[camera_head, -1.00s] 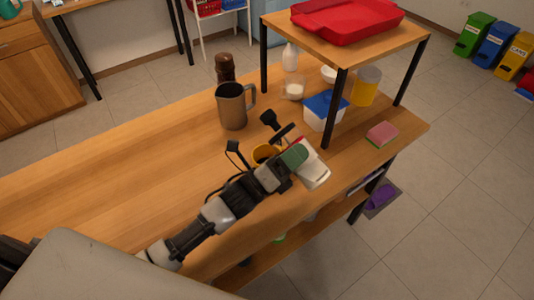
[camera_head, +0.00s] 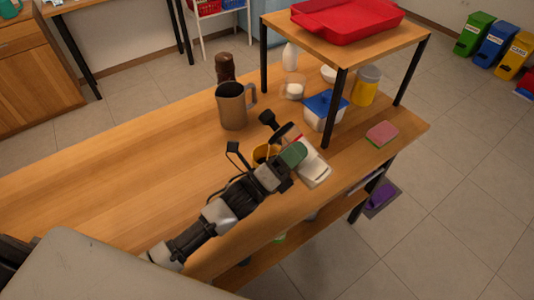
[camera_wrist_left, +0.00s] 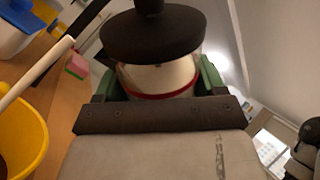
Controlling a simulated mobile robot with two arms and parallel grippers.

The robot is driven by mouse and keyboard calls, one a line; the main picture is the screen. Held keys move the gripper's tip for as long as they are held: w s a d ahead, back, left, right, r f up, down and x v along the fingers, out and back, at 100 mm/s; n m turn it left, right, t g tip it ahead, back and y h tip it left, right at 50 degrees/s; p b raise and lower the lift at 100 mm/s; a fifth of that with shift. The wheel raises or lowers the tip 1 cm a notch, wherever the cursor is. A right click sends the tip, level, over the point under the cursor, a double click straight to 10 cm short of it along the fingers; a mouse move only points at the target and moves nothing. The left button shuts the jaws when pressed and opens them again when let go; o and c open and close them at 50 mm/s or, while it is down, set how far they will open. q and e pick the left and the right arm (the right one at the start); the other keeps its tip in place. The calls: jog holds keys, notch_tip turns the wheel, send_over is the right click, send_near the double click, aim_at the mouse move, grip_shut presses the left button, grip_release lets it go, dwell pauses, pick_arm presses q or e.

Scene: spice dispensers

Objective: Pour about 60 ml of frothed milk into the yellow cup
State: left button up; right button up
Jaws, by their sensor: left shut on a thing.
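My left gripper (camera_head: 290,154) is shut on a white vessel (camera_head: 312,170) with a red band and a dark lid, held tilted above the table's front edge. In the left wrist view the vessel (camera_wrist_left: 158,76) shows its dark round knobbed lid (camera_wrist_left: 152,38) close to the camera. The yellow cup (camera_head: 260,152) stands on the table just left of the vessel, partly hidden by my gripper. The cup's rim and dark inside also show in the left wrist view (camera_wrist_left: 28,135). A thin pale streak or bar (camera_wrist_left: 38,72) passes beside it; I cannot tell what it is.
A brown mug (camera_head: 232,108) and a dark brown mill (camera_head: 225,68) stand behind the cup. A blue-lidded container (camera_head: 322,112), a yellow jar (camera_head: 366,88) and a sponge (camera_head: 382,133) are to the right, near the raised shelf (camera_head: 347,50). The table's left part is clear.

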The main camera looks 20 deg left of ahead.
pick_arm(q)
jog(key=shift+a+f+n+t+y+b, duration=0.15)
jog(key=shift+n+t+y, duration=0.15)
jog(key=shift+n, duration=0.35)
jog(key=shift+f+n+t+y+b, duration=0.1)
jog(key=shift+n+t+y+b, duration=0.1)
jog(key=shift+n+t, duration=0.35)
dwell(2.1)
